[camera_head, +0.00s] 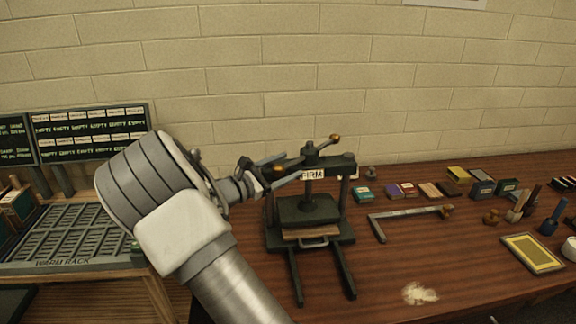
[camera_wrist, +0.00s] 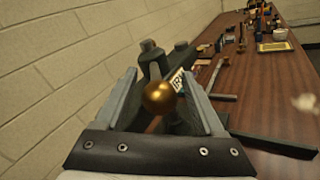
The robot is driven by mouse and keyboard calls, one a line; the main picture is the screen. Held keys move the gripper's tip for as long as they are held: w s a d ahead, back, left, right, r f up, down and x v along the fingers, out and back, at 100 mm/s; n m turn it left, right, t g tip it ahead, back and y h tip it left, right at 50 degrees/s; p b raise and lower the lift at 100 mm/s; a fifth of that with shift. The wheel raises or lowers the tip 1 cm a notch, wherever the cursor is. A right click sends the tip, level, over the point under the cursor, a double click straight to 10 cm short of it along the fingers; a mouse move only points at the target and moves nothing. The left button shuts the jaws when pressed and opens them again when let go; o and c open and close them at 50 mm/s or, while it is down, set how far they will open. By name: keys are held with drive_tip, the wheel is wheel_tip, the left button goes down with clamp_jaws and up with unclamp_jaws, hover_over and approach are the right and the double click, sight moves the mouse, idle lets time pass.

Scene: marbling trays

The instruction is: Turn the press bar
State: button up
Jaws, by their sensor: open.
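The dark press (camera_head: 305,208) stands on the wooden table, with a sign reading FIRM on its top beam. Its press bar (camera_head: 322,146) crosses the top of the screw and has a brass ball at its right end. My gripper (camera_head: 284,170) is at the left end of the bar, left of the screw, and partly hides that end. In the wrist view, the bar's near brass ball (camera_wrist: 158,97) sits between my two open fingers (camera_wrist: 160,76). A gap seems to show on each side of the ball; whether a finger touches it I cannot tell.
A brick wall (camera_head: 350,60) rises close behind the press. Right of it lie a metal square (camera_head: 378,228), several small boxes (camera_head: 482,189), stamps and a yellow tray (camera_head: 533,252). A slatted warm rack (camera_head: 60,237) stands at left. The table's front right of the press is mostly clear.

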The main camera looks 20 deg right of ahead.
drive_tip(key=shift+w+d, duration=0.2)
drive_tip(key=shift+d, duration=0.3)
clamp_jaws()
idle(1.2)
